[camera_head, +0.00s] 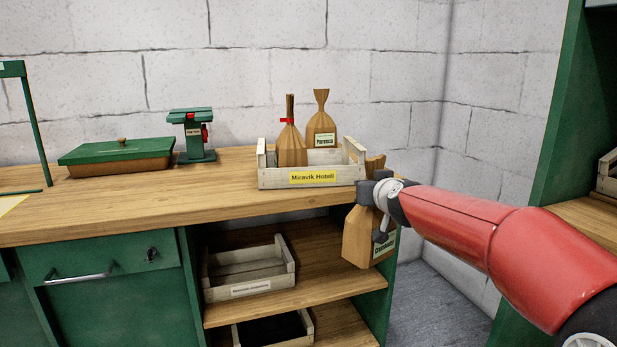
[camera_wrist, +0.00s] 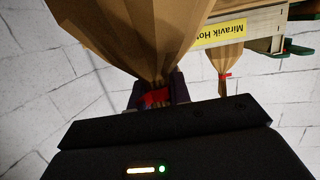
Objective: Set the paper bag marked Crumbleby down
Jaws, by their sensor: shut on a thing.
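A brown paper bag (camera_head: 360,236) with a pale label, partly covered by my arm, hangs from my gripper (camera_head: 375,189) in front of the bench's right end, beside the crate. In the wrist view the same bag (camera_wrist: 130,35) fills the upper left, its gathered neck and red tie (camera_wrist: 156,97) between the fingers of my gripper (camera_wrist: 157,95). The fingers are shut on the neck. The bag's label is too small to read surely. The bag is upright in the head view, with its bottom below the bench top's edge.
A pale wooden crate labelled Miravik Hotell (camera_head: 270,179) stands on the bench top (camera_head: 160,200), holding two upright paper bags. A green-lidded box (camera_head: 110,165) and a green device (camera_head: 192,155) stand left. An empty crate (camera_head: 212,290) sits on the shelf below.

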